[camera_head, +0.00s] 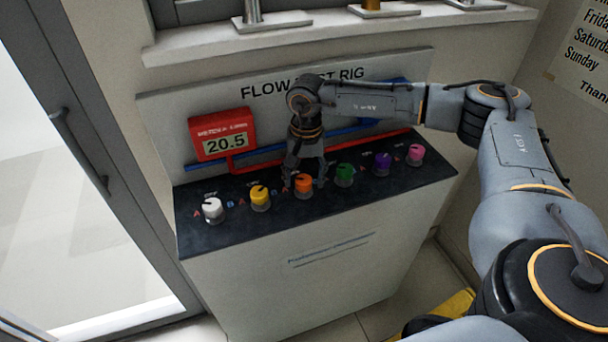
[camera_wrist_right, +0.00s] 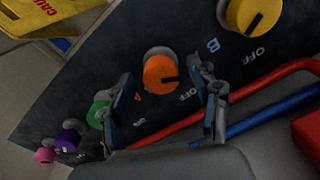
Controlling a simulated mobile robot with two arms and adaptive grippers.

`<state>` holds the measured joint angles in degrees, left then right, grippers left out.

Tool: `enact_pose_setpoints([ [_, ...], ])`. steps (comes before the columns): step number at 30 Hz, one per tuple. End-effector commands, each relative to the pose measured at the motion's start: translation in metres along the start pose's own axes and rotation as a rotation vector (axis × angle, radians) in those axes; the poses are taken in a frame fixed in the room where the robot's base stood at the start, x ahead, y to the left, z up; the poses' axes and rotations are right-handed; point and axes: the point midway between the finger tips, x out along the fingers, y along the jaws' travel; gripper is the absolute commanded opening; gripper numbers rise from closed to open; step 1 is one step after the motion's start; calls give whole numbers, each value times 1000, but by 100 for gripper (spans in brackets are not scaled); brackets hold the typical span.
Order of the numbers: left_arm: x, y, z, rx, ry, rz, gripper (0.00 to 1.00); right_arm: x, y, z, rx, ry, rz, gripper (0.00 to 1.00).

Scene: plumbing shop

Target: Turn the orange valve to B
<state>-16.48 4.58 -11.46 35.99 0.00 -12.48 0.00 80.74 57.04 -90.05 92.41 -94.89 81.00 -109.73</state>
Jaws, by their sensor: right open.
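The orange valve (camera_head: 303,183) is a round knob on the dark sloping panel of the flow test rig. In the right wrist view the orange valve (camera_wrist_right: 160,73) has a dark pointer line that points roughly to the OFF mark (camera_wrist_right: 187,95). My right gripper (camera_head: 304,180) is open above it, coming from behind. In the right wrist view the fingers of my right gripper (camera_wrist_right: 162,80) stand on either side of the knob, and contact is not clear. My left gripper is out of view.
The yellow valve (camera_head: 259,196) and green valve (camera_head: 345,174) flank the orange one closely. White, purple and pink valves stand further along. Red and blue pipes run behind the row. A red display (camera_head: 222,135) reads 20.5. A glass door is at the left.

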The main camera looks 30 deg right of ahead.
Motion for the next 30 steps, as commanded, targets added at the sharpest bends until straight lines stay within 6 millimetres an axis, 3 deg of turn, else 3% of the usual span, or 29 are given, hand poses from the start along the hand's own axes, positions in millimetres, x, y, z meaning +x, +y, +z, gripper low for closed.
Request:
enact_pose_setpoints([
  [8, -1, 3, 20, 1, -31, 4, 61, 1, 0, 0, 0, 0, 0, 60],
  [16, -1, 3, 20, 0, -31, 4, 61, 1, 0, 0, 0, 0, 0, 7],
  [30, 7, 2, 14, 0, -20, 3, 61, 3, 0, 0, 106, 3, 0, 7],
])
